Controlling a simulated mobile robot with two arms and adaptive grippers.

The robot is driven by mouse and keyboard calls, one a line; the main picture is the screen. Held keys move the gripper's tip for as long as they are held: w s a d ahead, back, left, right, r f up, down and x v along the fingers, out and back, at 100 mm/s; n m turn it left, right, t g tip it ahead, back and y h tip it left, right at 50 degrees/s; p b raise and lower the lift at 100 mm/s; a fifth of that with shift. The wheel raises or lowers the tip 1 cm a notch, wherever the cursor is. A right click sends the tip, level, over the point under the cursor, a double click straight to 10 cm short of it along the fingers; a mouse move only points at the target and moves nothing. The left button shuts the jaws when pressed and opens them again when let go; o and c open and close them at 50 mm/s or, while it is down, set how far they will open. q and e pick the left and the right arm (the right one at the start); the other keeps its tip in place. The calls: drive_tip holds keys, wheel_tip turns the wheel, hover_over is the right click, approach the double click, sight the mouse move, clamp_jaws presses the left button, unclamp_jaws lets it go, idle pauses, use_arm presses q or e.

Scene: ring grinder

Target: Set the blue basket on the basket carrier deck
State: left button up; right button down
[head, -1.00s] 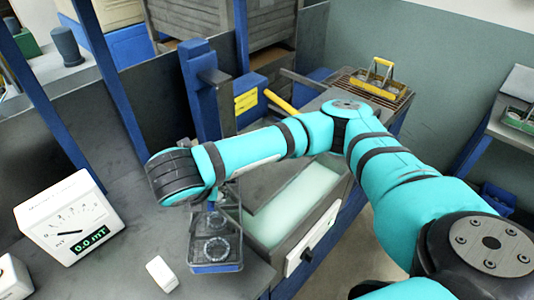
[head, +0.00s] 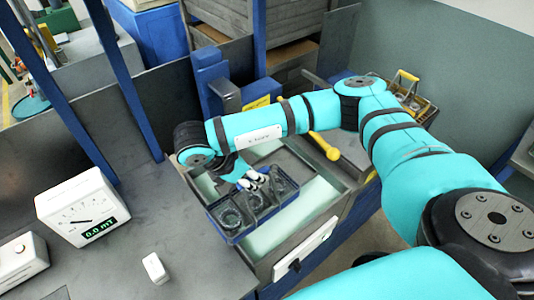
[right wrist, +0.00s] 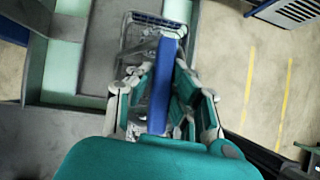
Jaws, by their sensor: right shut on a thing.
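The blue basket (head: 232,235) is an open container with round ring-like parts in it. In the head view it is over the grey-framed bay with pale green strips (head: 322,198); I cannot tell whether it touches anything below. My right gripper (head: 258,180) is above the basket. In the right wrist view its fingers (right wrist: 162,95) are shut on the basket's blue handle (right wrist: 160,85), and part of the basket (right wrist: 150,25) shows beyond. I cannot tell for certain which surface is the basket carrier deck. My left gripper is not in view.
A meter reading 0.0 mT (head: 82,207) and a small white block (head: 155,268) stand on the grey bench at left. A blue post (head: 212,85) and a yellow-ended lever (head: 325,147) are behind the basket. A yellow-handled basket (head: 410,95) is at the back right.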

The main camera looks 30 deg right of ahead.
drive_tip(key=w+d+f+p, duration=0.2)
drive_tip(key=w+d+f, duration=0.2)
drive_tip(key=w+d, duration=0.4)
drive_tip(key=shift+d+f, duration=0.25)
drive_tip(key=shift+d, duration=0.6)
drive_tip(key=c, duration=1.3)
unclamp_jaws()
drive_tip(key=shift+f, duration=0.1)
drive_tip(key=shift+a, duration=0.1)
drive_tip(key=v, duration=1.2)
